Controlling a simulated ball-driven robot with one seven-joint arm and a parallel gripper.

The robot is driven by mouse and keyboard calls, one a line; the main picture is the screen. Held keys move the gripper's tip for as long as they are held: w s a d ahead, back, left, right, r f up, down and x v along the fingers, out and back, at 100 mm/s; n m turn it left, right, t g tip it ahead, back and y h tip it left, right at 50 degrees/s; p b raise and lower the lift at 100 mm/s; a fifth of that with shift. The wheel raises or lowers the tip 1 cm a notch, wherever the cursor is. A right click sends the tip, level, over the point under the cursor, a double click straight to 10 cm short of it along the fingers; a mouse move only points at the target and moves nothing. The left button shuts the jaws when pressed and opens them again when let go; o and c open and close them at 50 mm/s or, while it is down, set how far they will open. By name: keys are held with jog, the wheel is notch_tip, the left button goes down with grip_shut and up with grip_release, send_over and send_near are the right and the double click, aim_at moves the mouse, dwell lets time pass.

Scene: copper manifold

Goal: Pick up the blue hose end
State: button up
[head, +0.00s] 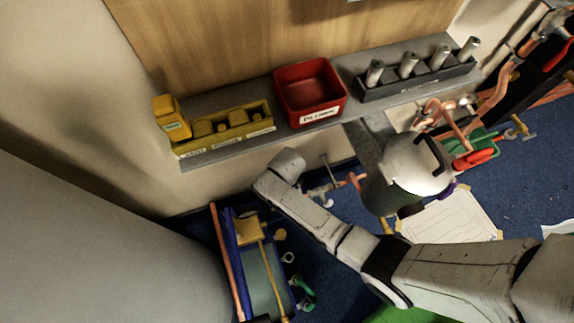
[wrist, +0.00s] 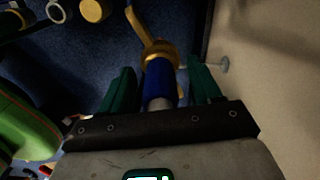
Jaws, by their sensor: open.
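The blue hose end (wrist: 159,80) shows in the wrist view as a blue cylinder with a brass collar (wrist: 159,54) at its far end and a pale grey part at its near end. My gripper (wrist: 162,70) is open, with one dark green finger on each side of the blue cylinder. In the head view my arm reaches left below the shelf, and the fingers and hose end cannot be made out.
A grey shelf (head: 228,147) along the wall holds a yellow holder (head: 222,127), a red bin (head: 310,92) and a dark rack (head: 420,80) with grey cylinders. Copper pipework (head: 452,122) stands at right. A blue-framed rack (head: 230,262) stands lower left. A pale wall (wrist: 262,90) is close on the right in the wrist view.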

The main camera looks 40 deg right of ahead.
jog(key=c, duration=1.1)
jog(key=shift+r, duration=0.15)
jog(key=shift+r+p, duration=0.4)
jog(key=shift+r, duration=0.25)
jog(key=s+r+p, duration=0.6)
jog(key=s+r, duration=0.5)
jog(key=s, duration=0.3)
jog(key=shift+a+r, duration=0.25)
jog(key=shift+a, duration=0.05)
jog(key=shift+r+p, duration=0.1)
jog(key=shift+p, duration=0.3)
notch_tip(320, 180, up, 4)
jog(key=p, duration=0.5)
jog(key=shift+r, duration=0.15)
